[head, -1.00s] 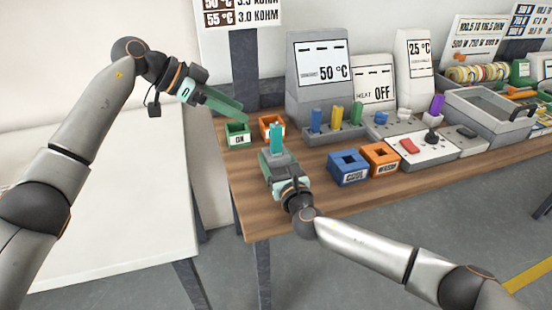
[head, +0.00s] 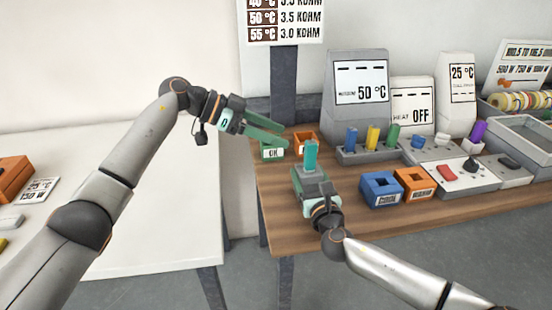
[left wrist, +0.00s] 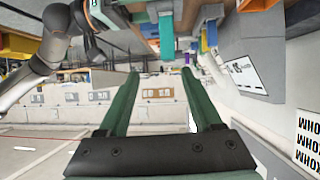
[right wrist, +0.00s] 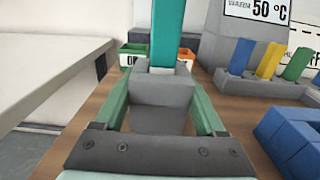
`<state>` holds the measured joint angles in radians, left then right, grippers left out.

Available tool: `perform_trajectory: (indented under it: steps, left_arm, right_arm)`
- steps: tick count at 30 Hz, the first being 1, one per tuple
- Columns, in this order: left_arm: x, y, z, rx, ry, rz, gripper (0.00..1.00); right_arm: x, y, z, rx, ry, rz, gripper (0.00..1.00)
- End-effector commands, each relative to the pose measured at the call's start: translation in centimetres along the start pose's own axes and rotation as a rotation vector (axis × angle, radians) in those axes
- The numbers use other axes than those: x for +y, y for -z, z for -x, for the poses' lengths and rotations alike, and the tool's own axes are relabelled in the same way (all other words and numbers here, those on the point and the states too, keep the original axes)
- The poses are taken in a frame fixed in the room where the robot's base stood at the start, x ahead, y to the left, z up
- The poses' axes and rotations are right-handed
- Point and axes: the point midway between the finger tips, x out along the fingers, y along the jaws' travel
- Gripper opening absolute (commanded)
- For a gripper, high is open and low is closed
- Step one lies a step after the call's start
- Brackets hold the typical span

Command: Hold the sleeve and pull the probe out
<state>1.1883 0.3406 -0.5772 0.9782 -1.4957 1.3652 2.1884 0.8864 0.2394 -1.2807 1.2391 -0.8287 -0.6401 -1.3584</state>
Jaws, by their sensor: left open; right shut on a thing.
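A teal probe (head: 311,154) stands upright in a grey sleeve (right wrist: 163,98). My right gripper (head: 309,180) is shut on the sleeve and holds it above the wooden table's left end. The probe (right wrist: 167,38) rises out of the sleeve in the right wrist view. My left gripper (head: 284,137) is open and empty, up and left of the probe, with its fingers pointing towards it. In the left wrist view, which is upside down, the probe (left wrist: 166,38) shows just beyond and between the open fingertips (left wrist: 161,73).
A green box marked OK (head: 272,152) and an orange box (head: 305,139) sit behind the sleeve. Blue (head: 381,190) and orange (head: 414,185) square holders stand to the right. A rack (head: 370,154) holds coloured pieces. The table's front left is clear.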

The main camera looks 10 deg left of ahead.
Motion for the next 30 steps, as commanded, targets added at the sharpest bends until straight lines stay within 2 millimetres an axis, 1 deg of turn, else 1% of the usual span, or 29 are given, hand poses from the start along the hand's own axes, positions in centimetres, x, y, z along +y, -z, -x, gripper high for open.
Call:
perform_trajectory:
  steps: [1,3,7,10,14,17,20,30]
  left_arm:
    - [0.1,-1.2,-0.5,0.066,-0.014,0.006,0.66]
    - [0.2,-2.1,-0.7,0.167,-0.02,0.001,0.66]
    - [0.0,-3.8,-0.5,0.329,0.006,0.0,0.66]
    - [-0.3,-5.0,-0.1,0.415,0.038,0.001,0.66]
    - [-0.5,-5.8,0.3,0.474,0.069,0.001,0.66]
    - [-0.6,-5.7,-0.1,0.489,0.077,0.0,0.66]
    - [-0.7,-5.0,-1.1,0.49,0.077,-0.001,0.66]
    - [-1.2,-2.0,-6.8,0.489,0.075,0.001,0.66]
  right_arm:
    - [-0.1,0.1,0.0,0.001,0.001,0.0,0.0]
    - [-0.1,0.1,0.0,0.001,0.001,0.0,0.0]
    - [0.0,0.1,0.0,0.001,0.001,0.0,0.0]
    - [0.0,0.1,0.0,0.001,0.001,0.0,0.0]
    - [0.0,0.1,0.0,0.001,0.001,0.0,0.0]
    - [0.0,0.1,0.0,0.001,0.0,0.0,0.0]
    - [0.0,0.1,0.0,0.001,0.0,0.0,0.0]
    - [0.0,0.1,0.0,0.001,0.0,0.0,0.0]
